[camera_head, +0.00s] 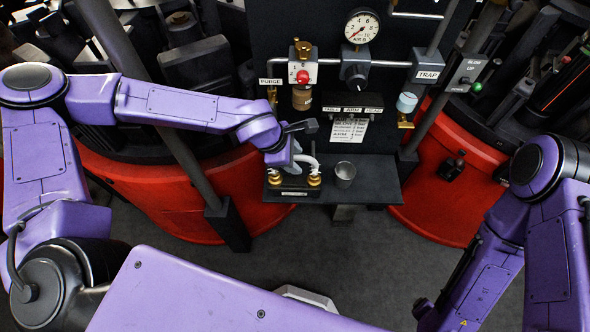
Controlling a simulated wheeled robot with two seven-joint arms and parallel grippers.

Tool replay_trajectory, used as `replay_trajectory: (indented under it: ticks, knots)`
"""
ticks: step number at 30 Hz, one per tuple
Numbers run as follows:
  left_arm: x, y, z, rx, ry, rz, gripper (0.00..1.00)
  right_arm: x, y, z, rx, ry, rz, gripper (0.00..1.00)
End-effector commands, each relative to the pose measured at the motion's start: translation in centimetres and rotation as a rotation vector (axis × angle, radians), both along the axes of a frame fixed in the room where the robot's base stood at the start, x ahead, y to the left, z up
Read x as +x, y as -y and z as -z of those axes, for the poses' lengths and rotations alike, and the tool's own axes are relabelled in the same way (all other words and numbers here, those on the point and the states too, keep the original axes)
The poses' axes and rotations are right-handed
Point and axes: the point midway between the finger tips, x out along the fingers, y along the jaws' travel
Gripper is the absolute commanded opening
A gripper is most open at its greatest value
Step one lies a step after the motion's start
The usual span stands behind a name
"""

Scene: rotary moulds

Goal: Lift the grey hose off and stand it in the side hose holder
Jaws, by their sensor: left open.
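The pale grey hose (308,161) stands as a short arch on the shelf, between brass fittings at its two ends. My left gripper (297,149) is at the top of the hose, beside or around it, and hides part of it. It is open; whether its fingers touch the hose I cannot tell. A grey metal cup (345,171) stands on the shelf just right of the hose; I cannot tell whether it is the side hose holder. My right gripper is out of view.
The shelf right of the cup is bare.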

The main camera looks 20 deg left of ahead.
Motion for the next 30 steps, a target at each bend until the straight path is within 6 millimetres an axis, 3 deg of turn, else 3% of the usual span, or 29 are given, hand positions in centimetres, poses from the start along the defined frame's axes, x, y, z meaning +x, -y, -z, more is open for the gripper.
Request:
replay_trajectory:
  ticks: [2, 6, 7, 30]
  knots:
    - [0.00, -0.02, 0.00, 0.000, 0.000, 0.000, 0.48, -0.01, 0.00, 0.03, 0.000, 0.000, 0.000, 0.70]
    - [0.00, -0.04, -0.02, 0.000, 0.000, 0.000, 0.05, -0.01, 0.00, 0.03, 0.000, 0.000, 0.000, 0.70]
    - [0.00, -0.04, -0.02, 0.000, 0.000, 0.000, 0.00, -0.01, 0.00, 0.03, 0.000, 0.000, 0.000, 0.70]
    - [0.00, -0.05, -0.07, 0.000, 0.001, 0.000, 0.00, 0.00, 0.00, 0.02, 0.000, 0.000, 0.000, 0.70]
